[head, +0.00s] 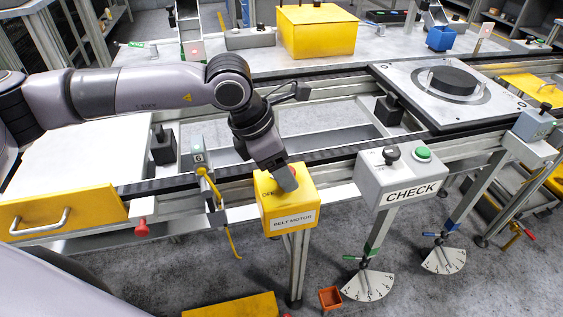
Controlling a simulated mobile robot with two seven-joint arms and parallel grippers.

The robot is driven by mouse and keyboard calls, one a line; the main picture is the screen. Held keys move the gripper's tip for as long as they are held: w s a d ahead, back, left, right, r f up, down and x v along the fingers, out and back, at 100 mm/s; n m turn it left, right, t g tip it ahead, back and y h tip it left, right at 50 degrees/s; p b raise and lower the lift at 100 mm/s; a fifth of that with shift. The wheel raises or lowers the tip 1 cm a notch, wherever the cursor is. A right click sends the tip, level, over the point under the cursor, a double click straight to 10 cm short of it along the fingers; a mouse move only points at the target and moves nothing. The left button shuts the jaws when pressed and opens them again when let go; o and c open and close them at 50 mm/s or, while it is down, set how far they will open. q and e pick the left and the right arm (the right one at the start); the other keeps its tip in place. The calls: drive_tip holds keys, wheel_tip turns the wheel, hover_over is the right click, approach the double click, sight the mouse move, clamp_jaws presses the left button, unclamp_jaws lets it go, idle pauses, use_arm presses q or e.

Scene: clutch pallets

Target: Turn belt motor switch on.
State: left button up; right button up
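The yellow belt motor box (291,206) stands on a metal post in front of the conveyor, with a "BELT MOTOR" label on its front. My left gripper (284,180) is right at the top of this box, pointing down. It covers most of the box's top, where part of a printed word and a bit of red beside the fingers show. The switch itself is largely hidden, so I cannot tell its position or whether the fingers touch it. The fingertips look close together, but I cannot tell if they are open or shut. My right gripper is not in view.
A grey CHECK box (399,181) with a black knob and a green button (423,153) stands to the right. A pallet with a black disc (452,80) sits on the conveyor.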

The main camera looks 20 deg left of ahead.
use_arm(q)
drive_tip(key=c, duration=1)
drive_tip(key=shift+c, duration=0.2)
drive_tip(key=m+b, duration=0.1)
drive_tip(key=m+g+b, duration=0.1)
drive_tip(key=m, duration=0.1)
drive_tip(key=shift+w+f+m+h+b, duration=0.15)
drive_tip(key=shift+m+h+b, duration=0.15)
drive_tip(key=shift+h+b, duration=0.1)
drive_tip(key=shift+w+m+g+b, duration=0.1)
drive_tip(key=shift+m+g+b, duration=0.45)
drive_tip(key=shift+m, duration=0.65)
drive_tip(key=shift+w+m+g+b, duration=0.1)
drive_tip(key=shift+m+g+b, duration=0.45)
drive_tip(key=shift+m, duration=0.85)
drive_tip(key=shift+r, duration=0.2)
drive_tip(key=o, duration=1)
